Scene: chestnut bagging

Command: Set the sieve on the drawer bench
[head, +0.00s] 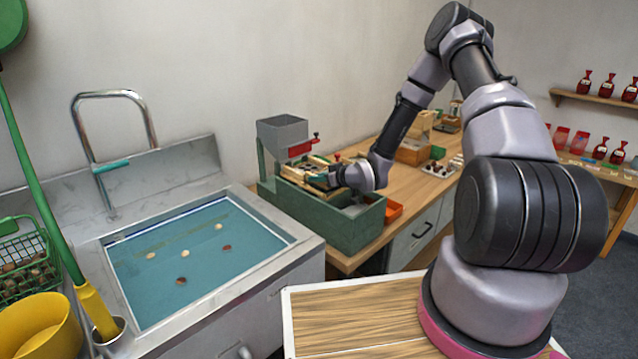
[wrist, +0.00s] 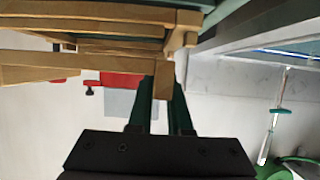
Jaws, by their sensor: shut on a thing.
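The sieve (head: 296,170) is a wooden frame at the top of the green sorting machine (head: 335,232), under its grey hopper. In the wrist view, wooden frame bars (wrist: 85,58) cross the upper left, with a short wooden piece (wrist: 163,82) between my fingers. My gripper (wrist: 163,92) is shut on this piece. In the head view, my wrist hides part of the frame and most of the gripper. I cannot tell whether the sieve touches the machine. The drawer bench (head: 426,203), with a wooden top and pale drawer fronts, stands right of the machine.
The grey hopper (head: 283,131) and its red clamp (head: 302,148) rise close beside the frame. An orange tray (head: 393,211) sits right of the machine. Boxes and small items occupy the bench's back part. A water-filled sink (head: 200,250) with floating chestnuts is at left.

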